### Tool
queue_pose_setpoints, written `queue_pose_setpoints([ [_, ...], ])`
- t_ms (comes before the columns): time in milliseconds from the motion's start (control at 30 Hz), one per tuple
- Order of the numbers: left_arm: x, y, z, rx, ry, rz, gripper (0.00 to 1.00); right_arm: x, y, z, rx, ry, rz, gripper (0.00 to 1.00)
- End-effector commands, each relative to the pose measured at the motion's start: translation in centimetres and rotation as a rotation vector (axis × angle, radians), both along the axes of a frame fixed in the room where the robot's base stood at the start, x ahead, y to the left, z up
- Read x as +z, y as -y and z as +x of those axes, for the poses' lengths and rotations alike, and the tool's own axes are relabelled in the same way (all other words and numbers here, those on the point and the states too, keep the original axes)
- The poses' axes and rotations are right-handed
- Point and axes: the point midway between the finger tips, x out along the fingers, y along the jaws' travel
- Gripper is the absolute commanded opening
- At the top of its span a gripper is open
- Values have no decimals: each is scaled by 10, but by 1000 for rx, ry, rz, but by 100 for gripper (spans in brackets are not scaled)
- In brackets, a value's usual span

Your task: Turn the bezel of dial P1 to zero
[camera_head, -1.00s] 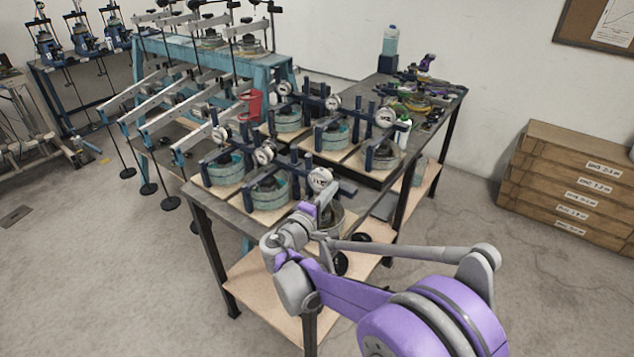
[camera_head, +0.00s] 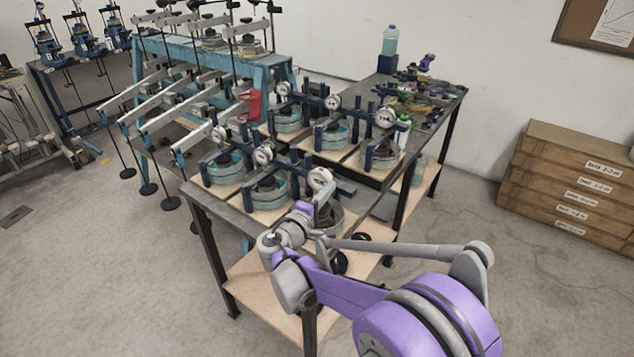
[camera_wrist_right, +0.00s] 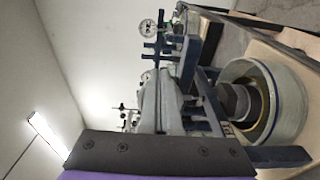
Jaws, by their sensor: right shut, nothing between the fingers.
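Several round white dial gauges stand on dark blue frames over ring-shaped cells on the bench; I cannot read which is marked P1. The dial nearest my right arm (camera_head: 320,178) is at the bench's near right corner. My right gripper (camera_head: 325,197) is just below and in front of this dial, shut and empty; whether it touches the bezel is not clear. In the right wrist view a grey finger (camera_wrist_right: 160,152) fills the lower part, and a small white dial (camera_wrist_right: 148,28) shows farther off at the top. The dial readings are too small to read. My left gripper is out of view.
The cell below the near dial (camera_head: 328,218) sits close under my gripper; a cell with a blue rim (camera_wrist_right: 264,100) fills the right of the wrist view. Blue posts and crossbars (camera_head: 294,160) crowd the bench. Wooden drawers (camera_head: 566,185) stand right, with open floor between.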

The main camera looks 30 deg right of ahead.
Motion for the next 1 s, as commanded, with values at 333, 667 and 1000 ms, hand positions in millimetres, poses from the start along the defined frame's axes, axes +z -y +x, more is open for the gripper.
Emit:
queue_pose_setpoints([
  [333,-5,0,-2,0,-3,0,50,-5,-1,1,6,0,1,0],
  [667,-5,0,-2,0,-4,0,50,-5,2,-6,5,0,0,0],
  [1000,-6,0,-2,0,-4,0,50,-5,-28,-23,6,0,1,0],
])
